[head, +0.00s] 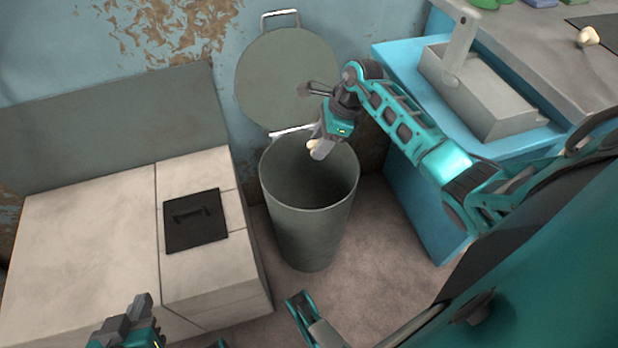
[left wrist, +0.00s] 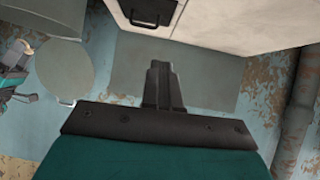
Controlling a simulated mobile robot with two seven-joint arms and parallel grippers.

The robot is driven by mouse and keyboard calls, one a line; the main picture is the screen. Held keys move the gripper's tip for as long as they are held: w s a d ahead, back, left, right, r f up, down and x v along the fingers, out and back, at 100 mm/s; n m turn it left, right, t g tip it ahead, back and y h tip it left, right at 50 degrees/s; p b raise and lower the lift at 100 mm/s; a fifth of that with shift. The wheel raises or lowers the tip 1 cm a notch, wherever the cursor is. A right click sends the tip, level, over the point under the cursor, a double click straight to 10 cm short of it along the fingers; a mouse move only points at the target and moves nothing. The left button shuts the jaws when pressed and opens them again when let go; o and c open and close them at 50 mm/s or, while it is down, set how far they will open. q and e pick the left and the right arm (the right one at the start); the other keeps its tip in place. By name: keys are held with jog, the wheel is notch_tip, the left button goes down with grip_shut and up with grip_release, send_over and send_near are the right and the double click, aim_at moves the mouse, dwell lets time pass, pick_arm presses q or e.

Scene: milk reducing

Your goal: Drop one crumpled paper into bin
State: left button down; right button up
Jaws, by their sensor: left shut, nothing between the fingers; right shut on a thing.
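The bin (head: 308,225) is a tall grey-green cylinder on the floor, its round lid (head: 288,80) raised against the wall behind it. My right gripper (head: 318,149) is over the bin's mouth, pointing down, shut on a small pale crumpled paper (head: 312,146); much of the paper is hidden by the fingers. Another crumpled paper (head: 588,37) lies on the counter at the top right. My left gripper (head: 141,304) is low at the bottom left, in front of the white cabinet, shut and empty; its closed fingers show in the left wrist view (left wrist: 160,85).
A white cabinet (head: 80,240) with a black handled panel (head: 195,221) stands left of the bin. A blue unit (head: 405,180) stands to the right, with a grey handled box (head: 480,95) on it. The floor (head: 375,220) between bin and blue unit is clear.

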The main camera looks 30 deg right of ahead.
jog(key=shift+f, duration=0.65)
pick_arm(q)
jog(key=shift+w+d+r, duration=0.2)
jog(key=shift+d+r, duration=0.05)
jog(key=shift+d, duration=0.2)
pick_arm(e)
jog(key=o, duration=1.1)
pick_arm(q)
jog(key=shift+a+f, duration=0.15)
pick_arm(e)
jog(key=shift+r, duration=0.15)
pick_arm(q)
notch_tip(320, 180, up, 8)
jog(key=a+p, duration=0.1)
jog(key=p, duration=0.8)
jog(key=shift+s, duration=0.25)
pick_arm(e)
jog(key=v, duration=1.2)
jog(key=shift+s+d+r, duration=0.1)
jog(key=shift+d+r, duration=0.1)
jog(key=shift+r, duration=0.05)
